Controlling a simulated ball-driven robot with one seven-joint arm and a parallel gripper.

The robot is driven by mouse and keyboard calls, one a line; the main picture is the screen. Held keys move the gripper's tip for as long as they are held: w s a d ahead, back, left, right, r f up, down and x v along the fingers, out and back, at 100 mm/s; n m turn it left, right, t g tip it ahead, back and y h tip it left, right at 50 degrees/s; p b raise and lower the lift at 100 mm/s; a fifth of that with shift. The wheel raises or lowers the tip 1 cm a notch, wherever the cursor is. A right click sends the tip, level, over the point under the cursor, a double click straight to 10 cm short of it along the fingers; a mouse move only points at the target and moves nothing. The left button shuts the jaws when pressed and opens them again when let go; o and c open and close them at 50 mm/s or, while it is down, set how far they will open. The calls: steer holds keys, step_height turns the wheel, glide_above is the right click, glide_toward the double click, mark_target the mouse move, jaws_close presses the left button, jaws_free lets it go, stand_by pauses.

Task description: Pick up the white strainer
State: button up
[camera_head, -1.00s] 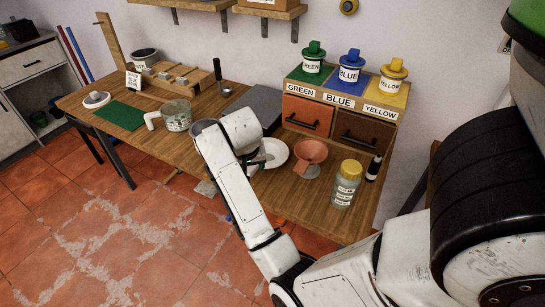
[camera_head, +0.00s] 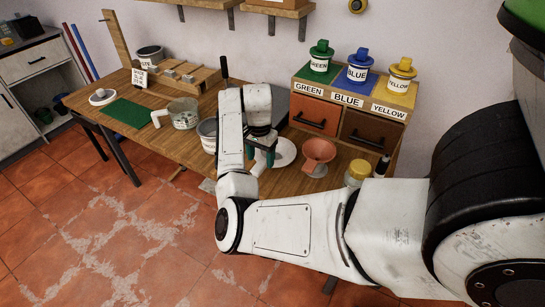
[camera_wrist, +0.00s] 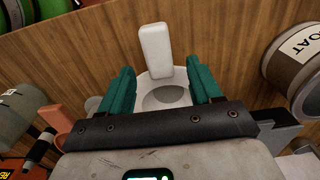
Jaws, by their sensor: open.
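The white strainer (camera_head: 285,152) lies on the wooden workbench, partly hidden behind my gripper in the head view. In the wrist view the strainer (camera_wrist: 150,84) shows a round white rim around a grey hollow, with a pale block-like handle pointing up the picture. My gripper (camera_wrist: 162,80) has its two teal fingers apart, one on each side of the strainer's near end of the handle. Nothing is held. In the head view my gripper (camera_head: 262,160) points down at the strainer's left side. Its height above the strainer and any contact cannot be told.
A grey tin (camera_head: 207,136) stands left of the strainer; a labelled tin (camera_wrist: 298,65) is at the wrist view's right. A coloured-tin drawer unit (camera_head: 345,100) is behind.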

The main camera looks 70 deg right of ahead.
mark_target(261, 163)
steer(key=shift+d+f+p, duration=0.1)
steer(key=shift+f+p, duration=0.4)
steer(key=shift+f, duration=2.2)
steer(key=shift+c, duration=0.2)
steer(key=c, duration=1.1)
steer(key=shift+r, duration=0.1)
